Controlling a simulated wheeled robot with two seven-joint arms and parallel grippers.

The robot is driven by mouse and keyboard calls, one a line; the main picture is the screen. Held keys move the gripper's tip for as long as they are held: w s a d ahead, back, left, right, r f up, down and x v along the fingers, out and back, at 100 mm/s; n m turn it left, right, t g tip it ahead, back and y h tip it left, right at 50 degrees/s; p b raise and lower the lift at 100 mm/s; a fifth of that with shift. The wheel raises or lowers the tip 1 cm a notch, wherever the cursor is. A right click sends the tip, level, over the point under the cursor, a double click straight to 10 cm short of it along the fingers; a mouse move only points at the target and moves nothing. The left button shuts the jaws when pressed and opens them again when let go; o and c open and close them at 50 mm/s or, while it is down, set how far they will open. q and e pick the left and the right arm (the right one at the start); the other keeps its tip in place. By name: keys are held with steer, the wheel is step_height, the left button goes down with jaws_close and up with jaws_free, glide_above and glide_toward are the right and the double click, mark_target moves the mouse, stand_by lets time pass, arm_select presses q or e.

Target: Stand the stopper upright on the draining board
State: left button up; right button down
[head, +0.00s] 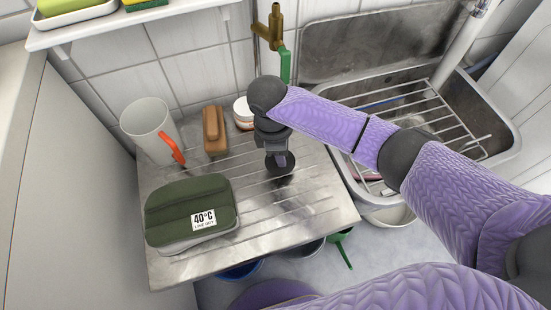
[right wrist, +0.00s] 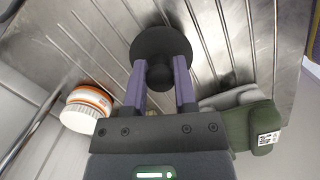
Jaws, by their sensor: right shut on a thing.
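The stopper (head: 281,166) is a dark round disc at the middle of the grooved metal draining board (head: 305,203). It also shows in the right wrist view (right wrist: 160,42), with a darker round part between the fingers. My right gripper (head: 277,158) comes down from above and is shut on the stopper; its fingers also show in the right wrist view (right wrist: 160,88). The stopper is at or just above the board; I cannot tell whether it touches. The gripper hides part of it. My left gripper is not in view.
A green bag (head: 190,212) marked 40°C lies front left on the board. A white jug (head: 148,128) with an orange handle, a brown brush (head: 215,131) and a white round tub (head: 243,113) stand behind. The sink with a wire rack (head: 430,125) is right. The board's front right is clear.

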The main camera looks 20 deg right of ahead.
mark_target(273, 160)
step_height(273, 160, down, 2)
steer(key=shift+r, duration=0.3)
steer(key=c, duration=0.9)
jaws_free()
steer(key=shift+f, duration=0.2)
steer(key=o, duration=0.5)
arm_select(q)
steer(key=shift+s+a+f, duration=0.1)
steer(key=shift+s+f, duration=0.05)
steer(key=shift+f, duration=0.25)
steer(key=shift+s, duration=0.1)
arm_select(e)
steer(key=shift+r, duration=0.1)
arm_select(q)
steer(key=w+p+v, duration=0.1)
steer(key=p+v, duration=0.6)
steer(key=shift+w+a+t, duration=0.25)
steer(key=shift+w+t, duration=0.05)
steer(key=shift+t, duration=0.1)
arm_select(e)
step_height(273, 160, up, 12)
steer(key=a, duration=0.1)
steer(key=shift+w+a, duration=0.3)
steer(key=shift+a, duration=0.1)
